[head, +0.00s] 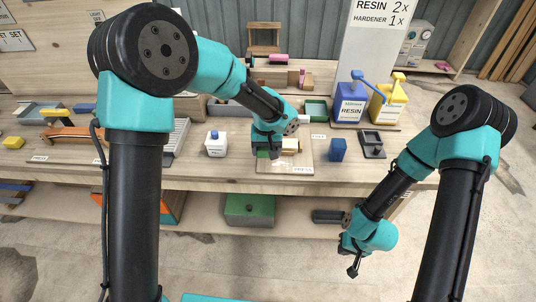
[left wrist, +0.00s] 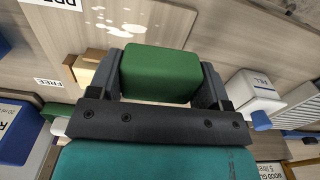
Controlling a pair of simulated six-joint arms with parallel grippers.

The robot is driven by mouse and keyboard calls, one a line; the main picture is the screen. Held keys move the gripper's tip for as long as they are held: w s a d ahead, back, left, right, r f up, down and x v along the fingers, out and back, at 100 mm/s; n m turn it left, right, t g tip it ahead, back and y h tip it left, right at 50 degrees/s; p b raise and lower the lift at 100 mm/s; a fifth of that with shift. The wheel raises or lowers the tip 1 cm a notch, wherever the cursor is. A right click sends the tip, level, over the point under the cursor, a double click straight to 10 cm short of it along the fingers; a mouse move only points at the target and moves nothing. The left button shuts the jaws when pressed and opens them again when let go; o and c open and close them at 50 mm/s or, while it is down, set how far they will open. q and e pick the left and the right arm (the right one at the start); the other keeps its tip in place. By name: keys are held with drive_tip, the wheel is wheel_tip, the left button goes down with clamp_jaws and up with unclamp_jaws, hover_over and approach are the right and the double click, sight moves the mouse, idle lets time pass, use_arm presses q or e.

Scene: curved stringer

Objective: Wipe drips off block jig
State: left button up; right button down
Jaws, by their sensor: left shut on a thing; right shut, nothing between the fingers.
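My left gripper (head: 268,152) is low over the pale board (head: 280,166) in the middle of the bench. In the left wrist view my left gripper (left wrist: 160,75) is shut on a green block (left wrist: 158,72), which could be a wiping pad. White drips (left wrist: 128,18) lie on the board just beyond the block. A light wooden block (left wrist: 90,68) sits close beside one finger; it also shows in the head view (head: 291,146). Whether the green block touches the board cannot be told. My right gripper (head: 353,268) is shut and empty, in front of the bench.
A white bottle (head: 216,146) stands left of the board. A blue block (head: 338,149) and a dark grey fixture (head: 371,145) stand to its right. Blue resin (head: 350,104) and yellow (head: 388,104) containers are behind. A green box (head: 249,209) is on the lower shelf.

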use_arm(q)
drive_tip(key=shift+r, duration=1.5)
drive_tip(key=shift+f, duration=0.15)
